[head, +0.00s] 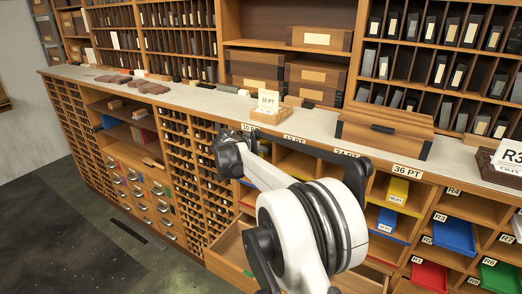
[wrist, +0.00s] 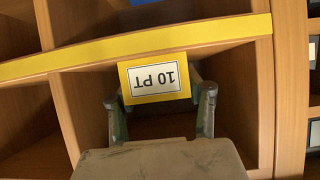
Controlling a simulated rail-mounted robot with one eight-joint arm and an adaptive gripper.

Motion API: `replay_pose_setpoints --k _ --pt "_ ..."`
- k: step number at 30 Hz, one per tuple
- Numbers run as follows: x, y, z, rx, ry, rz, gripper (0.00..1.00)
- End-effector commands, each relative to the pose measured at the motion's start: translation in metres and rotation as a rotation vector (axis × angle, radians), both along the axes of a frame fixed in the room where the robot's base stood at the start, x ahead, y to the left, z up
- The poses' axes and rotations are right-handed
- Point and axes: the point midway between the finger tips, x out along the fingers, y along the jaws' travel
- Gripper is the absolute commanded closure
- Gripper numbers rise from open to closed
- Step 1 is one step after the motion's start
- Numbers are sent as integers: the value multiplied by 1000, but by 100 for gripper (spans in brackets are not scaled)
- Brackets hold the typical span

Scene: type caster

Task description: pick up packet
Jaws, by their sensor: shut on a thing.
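A yellow packet (wrist: 156,82) with a white label reading "10 PT" shows upside down in the wrist view. My gripper (wrist: 160,100) is shut on it, one finger at each side of the packet. Behind it are wooden compartments with a yellow strip (wrist: 130,47) along an edge. In the head view my gripper (head: 229,150) is at the cabinet front, just below the counter edge by the "10 PT" sign (head: 251,128). The packet is hidden by my arm there.
Wooden cubbies to the right hold a yellow packet (head: 398,190), a blue bin (head: 454,236) and a red bin (head: 429,275). An open drawer (head: 232,250) juts out below my arm. The counter (head: 200,92) above carries a small card stand (head: 268,106) and a wooden box (head: 385,132).

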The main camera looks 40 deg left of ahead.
Motion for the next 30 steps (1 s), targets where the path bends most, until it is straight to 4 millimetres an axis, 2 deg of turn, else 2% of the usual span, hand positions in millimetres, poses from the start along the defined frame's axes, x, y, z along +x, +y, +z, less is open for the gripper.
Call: replay_pose_setpoints --k 1,5,18,23,30 --pt "0 0 0 0 0 0 82" --pt "0 0 0 0 0 0 99" --pt "0 0 2 -1 -1 0 100" --pt "-23 -2 2 -1 -1 3 100" --pt "-80 -10 2 -1 -1 4 100"
